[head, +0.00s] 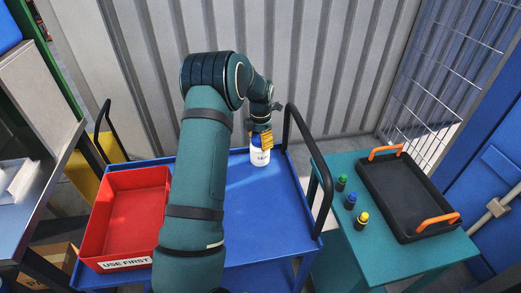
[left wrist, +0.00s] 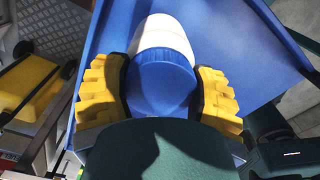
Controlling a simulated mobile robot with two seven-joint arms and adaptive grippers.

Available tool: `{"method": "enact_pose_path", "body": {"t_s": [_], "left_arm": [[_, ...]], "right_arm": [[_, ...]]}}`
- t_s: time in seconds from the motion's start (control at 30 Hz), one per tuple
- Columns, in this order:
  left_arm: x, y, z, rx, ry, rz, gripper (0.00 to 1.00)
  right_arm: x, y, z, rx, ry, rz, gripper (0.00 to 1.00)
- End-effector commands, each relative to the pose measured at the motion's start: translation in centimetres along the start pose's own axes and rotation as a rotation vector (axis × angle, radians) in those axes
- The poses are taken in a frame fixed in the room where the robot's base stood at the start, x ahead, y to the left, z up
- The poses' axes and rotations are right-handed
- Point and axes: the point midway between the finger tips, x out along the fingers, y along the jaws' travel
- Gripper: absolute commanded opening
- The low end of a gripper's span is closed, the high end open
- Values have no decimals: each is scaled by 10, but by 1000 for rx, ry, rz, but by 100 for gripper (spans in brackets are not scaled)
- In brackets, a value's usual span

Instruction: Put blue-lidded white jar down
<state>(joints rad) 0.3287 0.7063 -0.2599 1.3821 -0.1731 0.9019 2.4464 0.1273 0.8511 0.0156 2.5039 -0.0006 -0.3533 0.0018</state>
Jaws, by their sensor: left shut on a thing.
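The white jar (head: 260,157) with a blue lid is at the far right part of the blue cart top (head: 262,208) in the head view. My left gripper (head: 261,141) is over it with yellow fingers shut on it. In the left wrist view the blue lid (left wrist: 161,82) and part of the white body (left wrist: 163,38) lie between the two yellow fingers of the gripper (left wrist: 160,95). The jar looks upright, at or just above the cart top; I cannot tell if it touches. My right gripper is not in view.
A red bin (head: 128,207) labelled "USE FIRST" stands on the cart's left. The cart's black handle (head: 316,180) rises right of the jar. A teal table (head: 335,225) holds a black tray (head: 405,200) with orange handles and several small capped bottles (head: 350,202). The cart's front right is clear.

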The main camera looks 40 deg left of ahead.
Motion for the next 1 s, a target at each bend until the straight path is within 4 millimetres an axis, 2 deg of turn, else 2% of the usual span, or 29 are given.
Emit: {"method": "enact_pose_path", "body": {"t_s": [0.1, 0.2, 0.6, 0.63, 0.7, 1.0], "left_arm": [[22, 0, -1, 0, 3, -2, 17], [35, 0, 0, 0, 2, -2, 17], [40, 0, 0, 1, 1, -1, 17], [40, -1, 0, 1, 1, -1, 73], [40, -1, 0, 1, 1, -1, 94], [39, 0, 0, 1, 1, -1, 94]], "right_arm": [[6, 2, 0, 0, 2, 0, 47], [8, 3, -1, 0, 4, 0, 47], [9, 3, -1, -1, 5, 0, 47], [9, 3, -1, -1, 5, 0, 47], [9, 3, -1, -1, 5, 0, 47], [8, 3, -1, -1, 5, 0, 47]]}}
